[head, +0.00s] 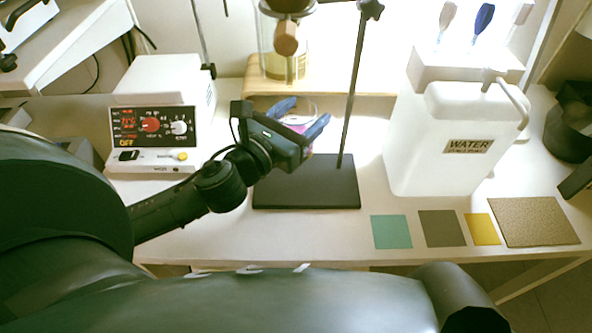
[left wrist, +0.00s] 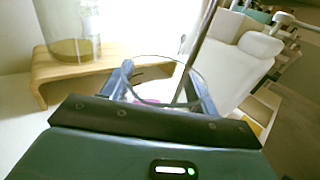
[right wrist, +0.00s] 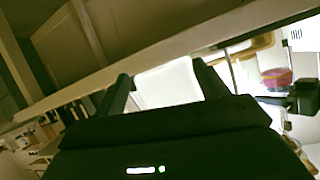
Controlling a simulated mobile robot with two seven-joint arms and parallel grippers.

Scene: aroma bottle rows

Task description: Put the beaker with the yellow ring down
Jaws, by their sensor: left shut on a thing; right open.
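The beaker (head: 297,122) is clear glass with pink contents. My left gripper (head: 300,117) is shut on it, over the stand's dark base near the wooden shelf. In the left wrist view the beaker's clear rim (left wrist: 165,59) shows between the blue fingers (left wrist: 165,90). In the right wrist view a small vessel (right wrist: 275,78), seemingly this beaker, has pink contents and a yellowish band. The head view does not show the ring clearly, and I cannot tell whether the beaker's bottom touches anything. My right gripper (right wrist: 163,85) is open and empty, away from the beaker.
The stand's base (head: 310,190) and rod (head: 353,90) are close to the left gripper. Left is a hotplate-like device (head: 155,125); behind is a wooden shelf (head: 375,106) with a large glass vessel. Right are a white water container (head: 430,165) and bare green (head: 391,232), olive, yellow and tan mats.

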